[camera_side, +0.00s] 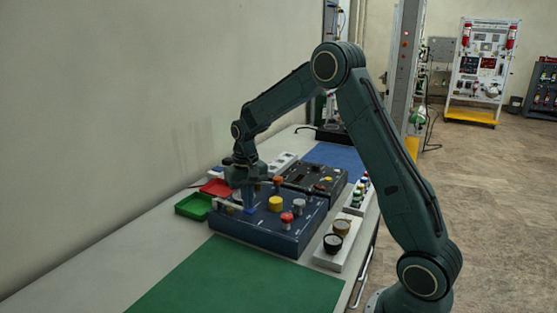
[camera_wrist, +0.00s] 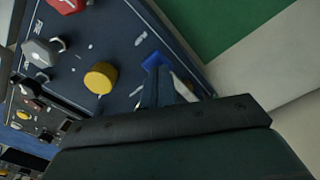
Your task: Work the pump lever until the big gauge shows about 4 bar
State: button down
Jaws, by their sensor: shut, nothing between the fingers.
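My gripper (camera_side: 249,205) points down over the left part of the dark blue panel box (camera_side: 278,238). Its fingers (camera_wrist: 160,85) are together and empty. A small blue part (camera_wrist: 154,61) is right at the fingertips; I cannot tell whether they touch it. A pale bar (camera_side: 227,204) lies beside the fingers in the side view and may be the pump lever, partly hidden. A dark round dial (camera_side: 333,243) stands on the pale strip to the right; it may be a gauge, but no reading can be made out.
Green (camera_side: 193,207) and red trays lie to the left. A green mat (camera_side: 235,280) in front is clear. A black panel (camera_side: 318,178) stands behind.

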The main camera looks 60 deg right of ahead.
jog(key=shift+r, duration=1.85)
jog(key=shift+f, duration=1.25)
jog(key=shift+r, duration=1.35)
notch_tip(320, 180, up, 7)
dwell(0.3)
